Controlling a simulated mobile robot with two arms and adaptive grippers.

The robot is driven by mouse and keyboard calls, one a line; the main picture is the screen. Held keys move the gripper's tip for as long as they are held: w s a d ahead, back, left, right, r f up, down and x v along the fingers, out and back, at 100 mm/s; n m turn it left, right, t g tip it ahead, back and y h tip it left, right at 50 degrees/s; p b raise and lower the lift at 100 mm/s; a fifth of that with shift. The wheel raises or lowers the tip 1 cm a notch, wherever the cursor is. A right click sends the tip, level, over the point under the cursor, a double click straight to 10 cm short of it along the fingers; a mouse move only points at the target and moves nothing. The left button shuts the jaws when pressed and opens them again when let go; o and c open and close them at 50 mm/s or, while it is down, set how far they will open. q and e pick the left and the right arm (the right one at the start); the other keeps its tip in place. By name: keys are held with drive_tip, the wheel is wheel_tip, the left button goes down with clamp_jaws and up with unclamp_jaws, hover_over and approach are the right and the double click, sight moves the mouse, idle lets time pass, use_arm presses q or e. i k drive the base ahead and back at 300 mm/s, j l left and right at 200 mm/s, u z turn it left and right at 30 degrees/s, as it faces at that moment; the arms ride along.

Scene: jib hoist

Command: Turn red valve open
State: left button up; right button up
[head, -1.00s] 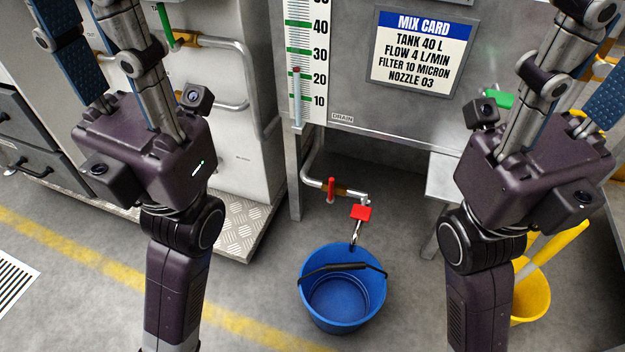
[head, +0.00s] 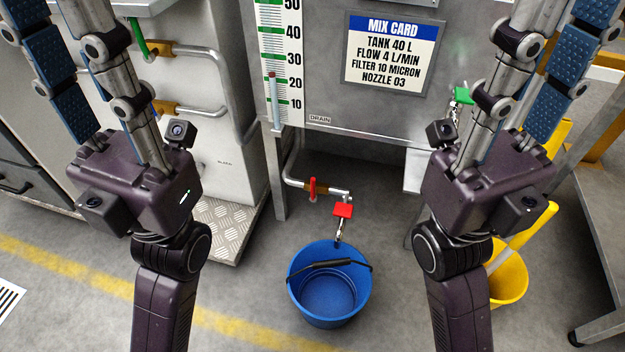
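The lever stands across the pipe's run. My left gripper (head: 50,25) is at the upper left and my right gripper (head: 560,25) at the upper right. Their fingers are extended and spread, with nothing seen between them; the tips are cut off by the top edge. Both are well apart from the valve.
A blue bucket (head: 329,306) stands on the floor below the pipe end. A yellow bucket (head: 510,277) is at the right, beside a grey table leg (head: 592,240). A green-handled valve (head: 138,38) is on the upper left pipes.

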sight(312, 197)
drive_tip(key=j+z, duration=0.1)
drive_tip(key=z, duration=0.55)
drive_tip(key=j+z, duration=0.25)
drive_tip(key=j, duration=0.25)
drive_tip(key=j+z, duration=0.25)
drive_tip(key=j, duration=0.2)
drive_tip(key=k+j+z, duration=0.25)
drive_tip(key=j, duration=0.2)
drive_tip(key=j+z, duration=0.3)
drive_tip(key=j, duration=0.2)
drive_tip(key=k+j, duration=0.15)
drive_tip(key=j, duration=0.25)
drive_tip(key=k+j, duration=0.15)
drive_tip(key=j, duration=0.25)
